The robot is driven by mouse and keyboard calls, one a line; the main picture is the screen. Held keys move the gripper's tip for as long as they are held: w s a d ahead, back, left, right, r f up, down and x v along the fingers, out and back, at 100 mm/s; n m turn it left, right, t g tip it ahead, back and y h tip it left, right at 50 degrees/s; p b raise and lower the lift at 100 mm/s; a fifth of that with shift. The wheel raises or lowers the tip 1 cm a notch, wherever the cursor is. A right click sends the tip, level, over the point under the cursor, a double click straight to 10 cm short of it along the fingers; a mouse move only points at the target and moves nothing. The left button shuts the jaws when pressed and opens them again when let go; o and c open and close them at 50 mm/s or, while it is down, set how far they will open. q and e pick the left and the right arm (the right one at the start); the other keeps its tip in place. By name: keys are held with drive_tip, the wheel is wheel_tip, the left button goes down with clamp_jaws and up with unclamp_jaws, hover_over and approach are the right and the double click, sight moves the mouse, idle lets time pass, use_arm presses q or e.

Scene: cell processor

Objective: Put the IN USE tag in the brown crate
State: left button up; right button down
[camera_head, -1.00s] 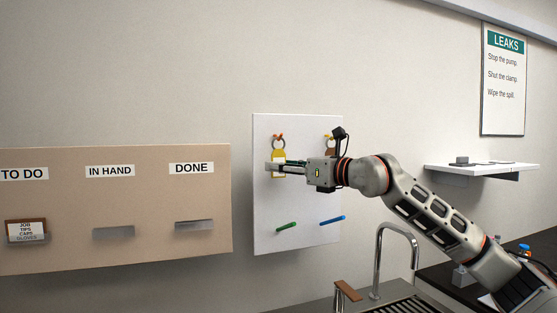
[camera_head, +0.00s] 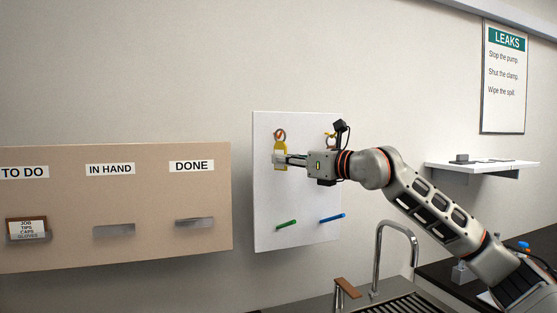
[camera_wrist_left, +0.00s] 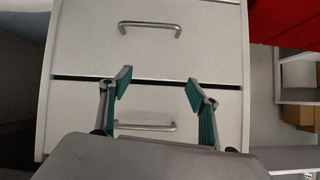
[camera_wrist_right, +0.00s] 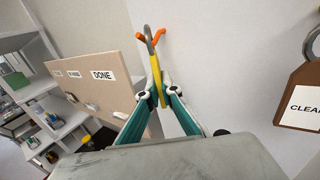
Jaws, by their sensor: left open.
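A yellow tag (camera_head: 281,149) with a metal ring is at the upper left peg of the white board (camera_head: 300,195); its writing cannot be read. My right gripper (camera_head: 281,158) is shut on this tag. In the right wrist view the fingers (camera_wrist_right: 158,92) pinch the yellow tag (camera_wrist_right: 154,72) edge-on, and its ring is still around the orange peg (camera_wrist_right: 153,36). My left gripper (camera_wrist_left: 158,84) is open and empty in front of white drawers (camera_wrist_left: 150,60). No brown crate can be made out for certain.
A brown tag (camera_wrist_right: 303,100) reading "CLEA…" hangs to the right, partly behind my right arm in the head view. Green (camera_head: 286,223) and blue (camera_head: 331,218) pegs below are empty. A beige card board (camera_head: 110,240) is on the left; a sink tap (camera_head: 380,250) stands below right.

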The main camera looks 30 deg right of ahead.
idle(0.3)
drive_tip(key=shift+s+a+r, duration=0.15)
drive_tip(key=shift+s+r, duration=0.3)
drive_tip(key=shift+s, duration=0.2)
drive_tip(key=shift+s+b, duration=0.15)
drive_tip(key=shift+b, duration=0.15)
drive_tip(key=shift+s+a+r+b, duration=0.15)
drive_tip(key=shift+s+b, duration=0.1)
drive_tip(key=shift+s, duration=0.25)
drive_tip(key=shift+s+a+r+b, duration=0.1)
drive_tip(key=shift+s+b, duration=0.15)
drive_tip(key=shift+s, duration=0.25)
drive_tip(key=s+b, duration=0.1)
drive_tip(key=s, duration=0.1)
drive_tip(key=s+a+b, duration=0.1)
drive_tip(key=s, duration=0.2)
drive_tip(key=shift+s+a+b, duration=0.2)
drive_tip(key=shift+s+b, duration=0.15)
drive_tip(key=shift+b, duration=0.05)
